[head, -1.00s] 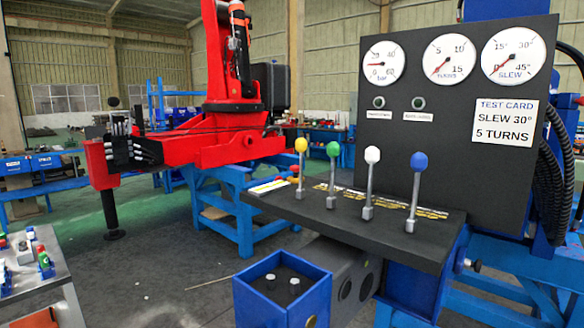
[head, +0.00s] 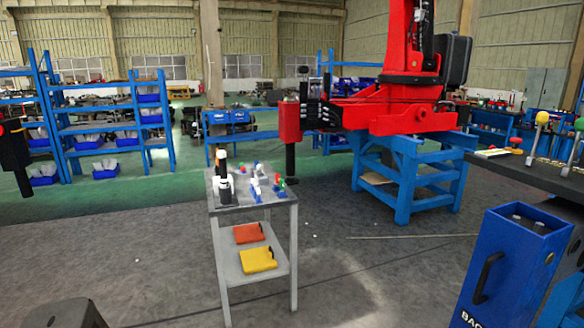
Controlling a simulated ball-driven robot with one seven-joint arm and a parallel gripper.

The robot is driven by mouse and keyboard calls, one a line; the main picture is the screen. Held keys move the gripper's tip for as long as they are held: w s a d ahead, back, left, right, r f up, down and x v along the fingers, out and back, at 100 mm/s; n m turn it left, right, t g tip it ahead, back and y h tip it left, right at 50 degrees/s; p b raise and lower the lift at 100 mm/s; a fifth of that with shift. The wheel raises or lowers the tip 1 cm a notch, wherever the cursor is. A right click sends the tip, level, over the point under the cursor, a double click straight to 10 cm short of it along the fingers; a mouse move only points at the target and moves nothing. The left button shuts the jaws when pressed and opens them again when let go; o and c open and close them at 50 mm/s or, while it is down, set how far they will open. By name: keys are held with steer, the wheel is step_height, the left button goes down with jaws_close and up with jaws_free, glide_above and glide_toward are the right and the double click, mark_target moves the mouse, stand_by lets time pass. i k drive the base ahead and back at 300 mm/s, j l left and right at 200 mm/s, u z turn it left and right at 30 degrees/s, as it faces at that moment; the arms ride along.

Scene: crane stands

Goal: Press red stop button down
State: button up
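In the head view, a red mushroom-shaped button (head: 516,142) shows small at the left end of the dark control bench (head: 545,172), near the right edge of the picture. A second reddish-orange cap beside it is too small to make out. A yellow-knobbed lever (head: 541,118) and a green-knobbed lever (head: 579,125) stand to its right. My gripper is not in view, so its state and its distance from the button do not show.
A grey trolley (head: 228,208) with small parts on top stands in the middle. The red crane (head: 400,115) rests on a blue stand (head: 405,190) behind. A blue box (head: 510,255) stands at lower right. Open floor lies left of the trolley and between trolley and box.

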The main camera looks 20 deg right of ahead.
mark_target(516, 141)
steer(key=i+j, duration=0.1)
steer(key=i, duration=0.65)
steer(key=i+j+u, duration=0.1)
steer(key=i, duration=0.65)
steer(key=i+l+z, duration=0.15)
steer(key=i+z, duration=0.3)
steer(key=i, duration=0.2)
steer(key=i+z, duration=0.5)
steer(key=i, duration=0.15)
steer(key=i+j+z, duration=0.45)
steer(key=i, duration=0.2)
steer(key=i+z, duration=0.3)
steer(key=i, duration=0.7)
steer(key=i+j+z, duration=0.1)
steer(key=i+z, duration=0.15)
steer(key=i, duration=0.75)
steer(key=i+z, duration=0.1)
steer(key=z, duration=2.7)
